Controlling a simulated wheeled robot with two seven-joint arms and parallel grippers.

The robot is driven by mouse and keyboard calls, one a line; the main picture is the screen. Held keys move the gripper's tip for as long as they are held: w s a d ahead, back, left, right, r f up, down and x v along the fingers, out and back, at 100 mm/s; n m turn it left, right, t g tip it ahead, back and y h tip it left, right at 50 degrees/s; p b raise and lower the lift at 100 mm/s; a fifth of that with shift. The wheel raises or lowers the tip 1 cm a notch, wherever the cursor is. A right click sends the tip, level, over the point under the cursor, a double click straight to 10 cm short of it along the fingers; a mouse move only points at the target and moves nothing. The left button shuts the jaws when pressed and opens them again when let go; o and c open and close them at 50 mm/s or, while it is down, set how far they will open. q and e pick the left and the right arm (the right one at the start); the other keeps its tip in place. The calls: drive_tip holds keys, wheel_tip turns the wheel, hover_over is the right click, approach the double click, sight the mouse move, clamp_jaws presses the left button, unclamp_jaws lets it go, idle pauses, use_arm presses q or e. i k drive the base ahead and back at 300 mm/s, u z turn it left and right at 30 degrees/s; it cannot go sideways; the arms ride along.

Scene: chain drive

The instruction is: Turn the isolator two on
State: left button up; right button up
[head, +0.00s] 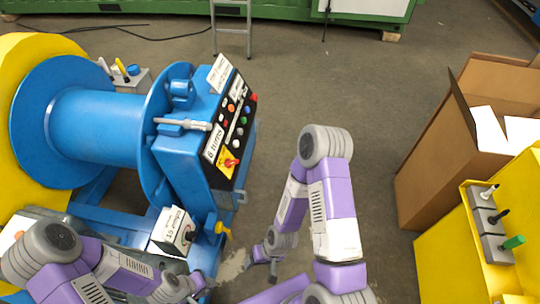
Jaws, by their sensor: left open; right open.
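No label I can read says isolator two, so I cannot tell which switch it is. A red rotary handle (231,162) on a yellow plate sits at the lower end of the black panel (238,130) on the blue machine. Three levers, white (489,191), black (499,215) and green (513,242), stand on grey boxes on the yellow cabinet at the right. My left gripper (196,284) is open at the bottom, below the blue machine's frame. My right gripper (262,265) is open and low over the floor, apart from the handle and levers.
The blue machine (190,155) with its large drum (95,125) fills the left. A grey box (175,230) with a dark knob and a yellow valve handle (222,229) sit at its front. A cardboard box (440,160) stands at the right.

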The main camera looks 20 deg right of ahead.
sight(228, 163)
drive_tip(key=z, duration=0.45)
drive_tip(key=k, duration=0.6)
drive_tip(key=z, duration=0.7)
drive_tip(key=i, duration=1.25)
drive_tip(key=u, duration=0.65)
